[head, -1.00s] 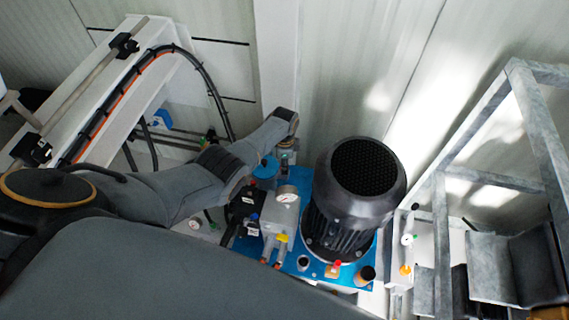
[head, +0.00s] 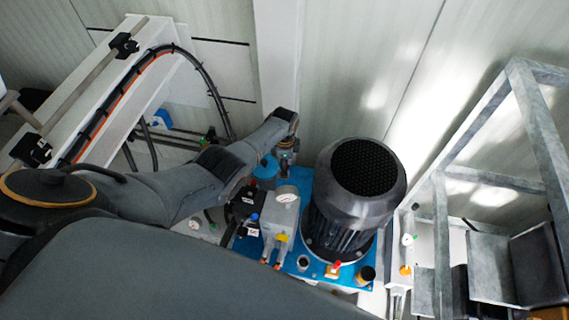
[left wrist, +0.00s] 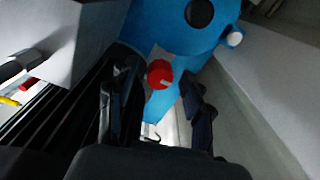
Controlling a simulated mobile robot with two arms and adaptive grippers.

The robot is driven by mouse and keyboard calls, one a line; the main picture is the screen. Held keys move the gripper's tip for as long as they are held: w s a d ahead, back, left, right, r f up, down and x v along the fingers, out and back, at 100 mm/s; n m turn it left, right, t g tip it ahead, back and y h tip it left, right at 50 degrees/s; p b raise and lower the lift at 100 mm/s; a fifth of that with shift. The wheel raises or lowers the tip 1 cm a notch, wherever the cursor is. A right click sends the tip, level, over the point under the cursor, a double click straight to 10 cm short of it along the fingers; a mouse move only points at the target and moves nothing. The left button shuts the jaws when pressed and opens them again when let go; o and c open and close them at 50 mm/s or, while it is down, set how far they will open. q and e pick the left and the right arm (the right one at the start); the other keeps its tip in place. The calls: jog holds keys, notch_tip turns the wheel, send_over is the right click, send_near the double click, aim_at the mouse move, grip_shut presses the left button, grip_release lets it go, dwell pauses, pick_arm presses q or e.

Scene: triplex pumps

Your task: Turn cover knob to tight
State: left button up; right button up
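A red round knob (left wrist: 160,74) with a pale mark across it shows in the left wrist view, on or in front of a blue surface (left wrist: 185,50). I take it for the cover knob. My left gripper (left wrist: 158,80) is open, with one dark finger on each side of the knob. I see gaps between the fingers and the knob, and cannot tell how far its tips are in depth. My right gripper is not in view.
A grey metal frame (head: 540,130) stands at the right. The pale wall is close behind.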

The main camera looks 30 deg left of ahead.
pick_arm(q)
jog(key=shift+r, duration=0.95)
notch_tip(320, 180, up, 10)
dwell(0.4)
